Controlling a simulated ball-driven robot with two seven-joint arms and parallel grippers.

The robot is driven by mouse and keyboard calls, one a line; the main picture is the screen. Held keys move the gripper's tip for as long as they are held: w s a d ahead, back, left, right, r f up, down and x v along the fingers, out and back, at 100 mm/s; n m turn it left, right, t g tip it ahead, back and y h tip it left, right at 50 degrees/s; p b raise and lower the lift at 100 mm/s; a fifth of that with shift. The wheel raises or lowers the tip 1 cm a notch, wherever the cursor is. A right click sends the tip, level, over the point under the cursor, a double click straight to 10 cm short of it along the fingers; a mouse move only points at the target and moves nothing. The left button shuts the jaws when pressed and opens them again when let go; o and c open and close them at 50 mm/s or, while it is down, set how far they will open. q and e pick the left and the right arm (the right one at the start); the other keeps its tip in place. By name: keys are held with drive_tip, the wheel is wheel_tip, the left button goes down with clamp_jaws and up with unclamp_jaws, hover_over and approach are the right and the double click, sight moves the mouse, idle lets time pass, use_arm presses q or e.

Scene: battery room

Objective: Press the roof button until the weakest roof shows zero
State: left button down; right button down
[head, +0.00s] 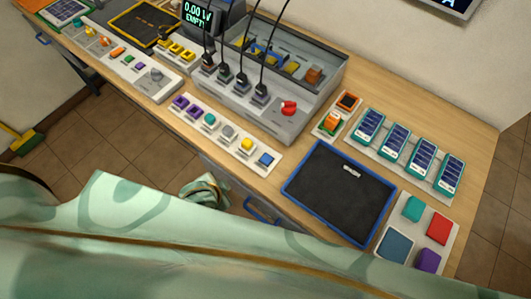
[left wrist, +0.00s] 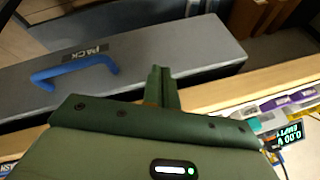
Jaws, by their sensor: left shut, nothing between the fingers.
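I cannot tell which part is the roof button; no label for it is readable. A grey box (head: 275,125) on the bench carries a red knob (head: 289,107) and several black plugs with cables. A small white plate (head: 323,133) beside it holds orange-topped parts. Several teal-framed blue panels (head: 394,141) stand in a row on the right. A display (head: 198,14) reads 0.00 V EMPTY; it also shows in the left wrist view (left wrist: 290,137). My left gripper (left wrist: 162,78) is shut and empty before a grey drawer front marked PACK (left wrist: 190,55). My right gripper is not visible.
A blue-rimmed black mat (head: 338,190) lies on the bench. Strips of coloured parts (head: 225,132) line the front edge. A plate with coloured squares (head: 411,236) is at the lower right. Blue drawer handles stick out; one shows in the left wrist view (left wrist: 75,67).

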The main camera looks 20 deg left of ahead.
use_arm(q)
drive_tip(key=w+d+r+m+h+p, duration=0.2)
drive_tip(key=w+d+r+m+h, duration=0.1)
drive_tip(key=r, duration=0.5)
drive_tip(key=w+d+r+m+t+h+p, duration=0.1)
drive_tip(key=w+d+r+m+h+p, duration=0.2)
drive_tip(key=w+d+r+m, duration=0.3)
wheel_tip(320, 180, up, 3)
drive_tip(key=shift+w+d+r+m+h, duration=0.1)
drive_tip(key=shift+w+d+m+h, duration=0.15)
drive_tip(key=shift+w, duration=0.8)
drive_tip(key=b, duration=0.9)
hover_over(263, 160)
wheel_tip(263, 160, down, 8)
drive_tip(key=shift+f, duration=0.45)
drive_tip(key=shift+f, duration=0.4)
